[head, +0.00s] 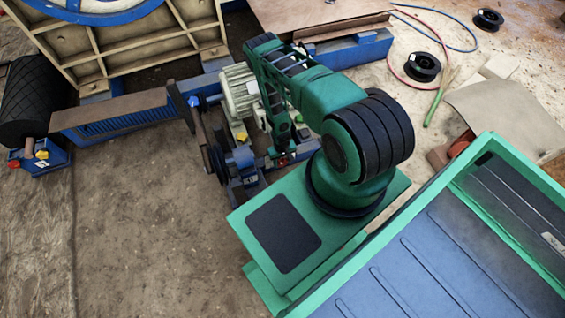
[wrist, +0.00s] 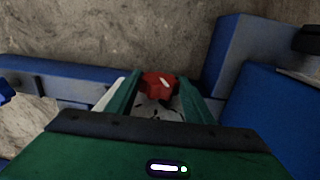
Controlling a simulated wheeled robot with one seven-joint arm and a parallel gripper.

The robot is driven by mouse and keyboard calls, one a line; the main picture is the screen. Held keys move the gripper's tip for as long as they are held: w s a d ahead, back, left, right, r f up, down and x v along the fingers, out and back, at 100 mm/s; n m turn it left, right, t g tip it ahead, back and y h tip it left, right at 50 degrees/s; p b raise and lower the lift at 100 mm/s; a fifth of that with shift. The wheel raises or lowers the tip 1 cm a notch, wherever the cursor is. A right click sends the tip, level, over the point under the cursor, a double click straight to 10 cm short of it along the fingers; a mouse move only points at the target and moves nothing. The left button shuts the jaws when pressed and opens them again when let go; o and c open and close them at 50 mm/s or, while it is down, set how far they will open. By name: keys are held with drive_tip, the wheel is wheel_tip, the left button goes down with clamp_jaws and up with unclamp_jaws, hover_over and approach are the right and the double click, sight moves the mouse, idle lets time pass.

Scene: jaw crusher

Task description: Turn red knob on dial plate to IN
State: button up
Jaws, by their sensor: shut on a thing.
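The red knob (wrist: 158,84) sits between the two green fingers of my gripper (wrist: 158,92) in the wrist view. My gripper is shut on the knob. Part of a pale dial plate (wrist: 160,105) with dark marks shows below the knob between the fingers. The marks are too small to read, so I cannot tell where the knob points. In the head view my gripper (head: 284,158) is low beside the blue machine frame, and a tiny spot of red shows at its tip. My arm hides most of the plate there.
Blue beams (wrist: 50,80) and a blue block (wrist: 245,60) flank the gripper in the wrist view. In the head view a grey motor (head: 240,90) and a wheel (head: 200,135) stand left of my arm. Cable spools (head: 422,67) lie at the back right. Bare floor (head: 130,230) lies front left.

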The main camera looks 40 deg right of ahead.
drive_tip(key=shift+a+f+g+h, duration=0.1)
drive_tip(key=shift+a+g+h, duration=0.15)
drive_tip(key=shift+h, duration=0.7)
drive_tip(key=shift+a+g+h, duration=0.2)
drive_tip(key=shift+g+h, duration=0.05)
drive_tip(key=shift+h, duration=0.7)
drive_tip(key=o, duration=1)
drive_tip(key=shift+o, duration=0.2)
drive_tip(key=shift+w, duration=0.1)
drive_tip(key=shift+d, duration=0.1)
